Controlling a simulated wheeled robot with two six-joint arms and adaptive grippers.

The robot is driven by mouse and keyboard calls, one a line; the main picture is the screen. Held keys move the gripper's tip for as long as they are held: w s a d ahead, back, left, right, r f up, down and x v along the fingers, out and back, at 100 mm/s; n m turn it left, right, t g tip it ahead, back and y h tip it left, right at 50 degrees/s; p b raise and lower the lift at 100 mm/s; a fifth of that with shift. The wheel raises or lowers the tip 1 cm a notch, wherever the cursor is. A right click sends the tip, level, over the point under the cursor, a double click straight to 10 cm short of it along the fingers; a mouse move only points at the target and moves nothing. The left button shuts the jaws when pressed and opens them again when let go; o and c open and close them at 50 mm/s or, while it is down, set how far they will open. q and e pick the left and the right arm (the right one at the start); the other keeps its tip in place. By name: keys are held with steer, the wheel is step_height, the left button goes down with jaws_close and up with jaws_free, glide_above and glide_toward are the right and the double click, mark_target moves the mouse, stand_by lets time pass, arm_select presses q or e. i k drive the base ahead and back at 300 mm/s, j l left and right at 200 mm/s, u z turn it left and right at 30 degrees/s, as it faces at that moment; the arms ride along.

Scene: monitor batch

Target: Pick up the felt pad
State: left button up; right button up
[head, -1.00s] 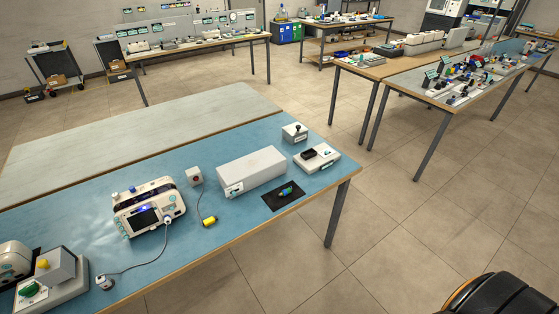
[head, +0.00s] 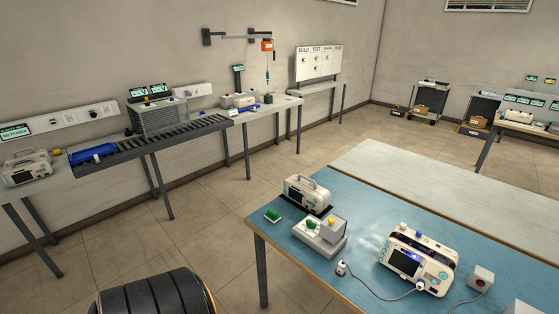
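I cannot make out a felt pad for certain. A dark flat mat (head: 322,209) shows at the edge under a white monitor with a handle (head: 306,194). Beside it stands a grey-white fixture (head: 320,236) with a green knob and a yellow button. A second monitor (head: 418,259) with a lit screen stands to the right, with a cable to a small white plug-like piece (head: 341,268). Neither gripper is in view.
A roller conveyor (head: 150,143) with a blue item (head: 93,153) runs along the left wall. A back bench (head: 262,108) and a white board (head: 318,62) stand beyond. Open tiled floor (head: 195,225) lies between the conveyor and the blue table.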

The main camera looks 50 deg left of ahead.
mark_target(271, 215)
steer(key=u, duration=1.8)
